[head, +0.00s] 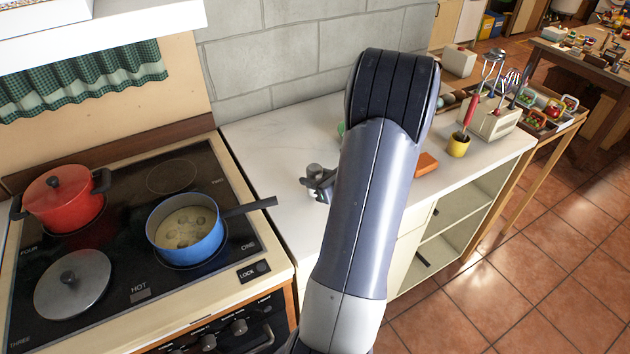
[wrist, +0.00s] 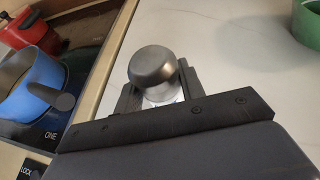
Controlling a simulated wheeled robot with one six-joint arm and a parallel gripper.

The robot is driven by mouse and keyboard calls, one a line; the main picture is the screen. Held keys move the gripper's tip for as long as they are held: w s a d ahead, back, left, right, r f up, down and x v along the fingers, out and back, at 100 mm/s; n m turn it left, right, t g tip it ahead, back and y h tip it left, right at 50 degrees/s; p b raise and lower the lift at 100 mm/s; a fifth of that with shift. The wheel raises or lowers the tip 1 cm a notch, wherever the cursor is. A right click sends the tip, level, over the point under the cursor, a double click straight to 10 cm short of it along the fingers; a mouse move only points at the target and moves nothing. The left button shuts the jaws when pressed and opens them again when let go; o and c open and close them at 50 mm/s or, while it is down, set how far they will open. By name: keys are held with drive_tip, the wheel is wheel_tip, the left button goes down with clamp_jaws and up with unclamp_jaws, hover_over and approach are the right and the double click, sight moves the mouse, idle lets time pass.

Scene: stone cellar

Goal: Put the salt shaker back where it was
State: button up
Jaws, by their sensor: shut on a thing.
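The salt shaker (wrist: 153,66) has a rounded grey metal cap and a paler body below it. My gripper (wrist: 158,92) is shut on it, with one finger on each side in the wrist view. In the head view the shaker's cap (head: 315,169) shows at my gripper (head: 318,183), over the white counter (head: 270,150) just right of the stove. The shaker looks upright. Its base is hidden, so I cannot tell whether it touches the counter.
A blue pan (head: 186,245) on the stove has its handle (head: 250,207) reaching over the counter's left edge. A red pot (head: 62,200) and a loose lid (head: 72,284) are farther left. A green vessel (wrist: 306,22) stands behind right.

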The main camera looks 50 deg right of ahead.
drive_tip(key=shift+f, duration=0.65)
drive_tip(key=shift+f+b, duration=0.25)
drive_tip(key=shift+b, duration=0.05)
drive_tip(key=o, duration=1.1)
drive_tip(key=shift+r, duration=0.1)
drive_tip(key=shift+r, duration=0.15)
drive_tip(key=shift+s+r+p, duration=0.15)
drive_tip(key=shift+s+p, duration=0.05)
drive_tip(key=shift+p, duration=0.1)
drive_tip(key=b+v, duration=0.1)
drive_tip(key=v, duration=1)
drive_tip(key=shift+s, duration=0.35)
